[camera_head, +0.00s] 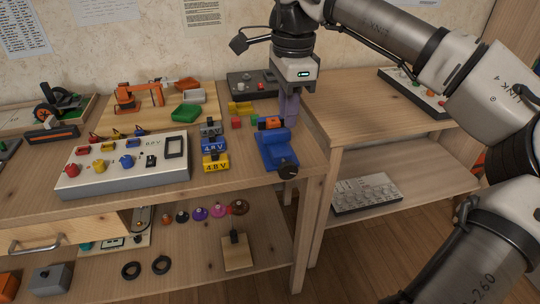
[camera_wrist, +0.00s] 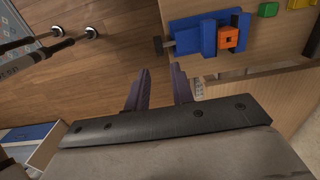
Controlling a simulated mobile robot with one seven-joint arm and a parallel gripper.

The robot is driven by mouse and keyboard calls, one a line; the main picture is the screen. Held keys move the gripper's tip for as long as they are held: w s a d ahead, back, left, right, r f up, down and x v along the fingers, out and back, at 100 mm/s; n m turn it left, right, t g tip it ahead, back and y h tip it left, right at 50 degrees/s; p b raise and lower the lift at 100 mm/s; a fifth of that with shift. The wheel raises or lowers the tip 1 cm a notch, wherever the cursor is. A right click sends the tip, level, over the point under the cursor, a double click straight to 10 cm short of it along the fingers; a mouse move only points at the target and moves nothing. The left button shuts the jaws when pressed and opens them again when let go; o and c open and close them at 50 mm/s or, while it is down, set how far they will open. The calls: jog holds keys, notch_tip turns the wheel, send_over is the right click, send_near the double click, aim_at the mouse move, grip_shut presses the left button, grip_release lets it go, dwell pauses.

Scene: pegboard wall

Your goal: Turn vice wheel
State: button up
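The blue vice (camera_head: 277,152) stands at the right front corner of the wooden workbench. Its dark wheel (camera_head: 288,171) faces the bench's front edge. An orange block (camera_head: 269,123) sits at the vice's far end. In the wrist view the vice (camera_wrist: 208,38) is at the upper right, with the wheel (camera_wrist: 158,45) at its left end on a grey shaft. My gripper (camera_head: 289,122) hangs behind and slightly right of the vice, pointing down. In the wrist view my gripper (camera_wrist: 160,72) has its two purple fingers apart, with nothing between them, clear of the wheel.
A second, higher table (camera_head: 370,110) stands close on the right. The floor in front is free.

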aim_at(288, 163)
jog(key=f, duration=0.4)
jog(key=f+b, duration=0.1)
jog(key=f, duration=0.9)
jog(key=shift+d+b, duration=0.25)
jog(key=shift+b, duration=0.1)
jog(key=shift+r, duration=0.1)
jog(key=shift+c, duration=0.2)
grip_shut()
